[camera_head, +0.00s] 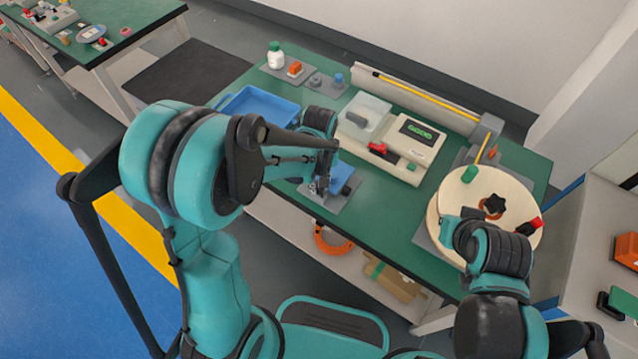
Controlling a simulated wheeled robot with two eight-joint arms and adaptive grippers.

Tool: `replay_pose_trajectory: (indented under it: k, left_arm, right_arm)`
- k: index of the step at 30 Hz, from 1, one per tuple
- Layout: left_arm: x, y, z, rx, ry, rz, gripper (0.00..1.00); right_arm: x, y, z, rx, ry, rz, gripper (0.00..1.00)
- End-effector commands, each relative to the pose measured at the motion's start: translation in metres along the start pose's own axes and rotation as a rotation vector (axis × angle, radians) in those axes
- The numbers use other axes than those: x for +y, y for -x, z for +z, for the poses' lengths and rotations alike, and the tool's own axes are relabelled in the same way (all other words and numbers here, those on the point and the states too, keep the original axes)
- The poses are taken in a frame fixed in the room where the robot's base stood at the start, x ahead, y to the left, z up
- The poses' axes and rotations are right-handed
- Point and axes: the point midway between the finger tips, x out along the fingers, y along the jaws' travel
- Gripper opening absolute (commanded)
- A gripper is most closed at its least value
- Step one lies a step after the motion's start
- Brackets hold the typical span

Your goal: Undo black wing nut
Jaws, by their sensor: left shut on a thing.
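A black wing nut (492,205) with several lobes sits near the middle of a round cream disc (450,195) at the right end of the green bench. An orange ring shows under it. My right arm comes in over the disc's front edge; the right gripper is mostly hidden by its own wrist, near the nut's lower left. Its jaws cannot be made out. My left gripper (321,187) is over a grey plate at the bench's front edge, shut on a small blue fixture (342,178). The exact grip is partly hidden.
On the disc are a green knob (469,174) and a red-tipped black part (529,227). A cream machine (405,150) with a green display stands mid-bench. The green bench (395,215) is bare between the arms.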

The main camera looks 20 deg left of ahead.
Motion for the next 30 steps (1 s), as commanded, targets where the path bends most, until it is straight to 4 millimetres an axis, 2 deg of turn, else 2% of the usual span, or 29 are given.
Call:
replay_pose_trajectory:
  k: [15, 21, 30]
  left_arm:
    - [-0.0001, -0.0002, 0.0002, 0.0, 0.443, 0.0, 0.0]
    - [-0.0001, -0.0001, 0.0002, 0.0, 0.55, 0.0, 0.0]
    - [0.0, -0.0001, 0.0002, 0.0, 0.622, 0.0, 0.0]
  right_arm:
    - [0.0, -0.0017, 0.0012, 0.0, 0.0, 0.0, 0.0]
    - [0.0, -0.002, 0.0014, 0.0, 0.0, 0.0, 0.0]
    - [0.0, -0.0022, 0.0015, 0.0, 0.0, 0.0, 0.0]
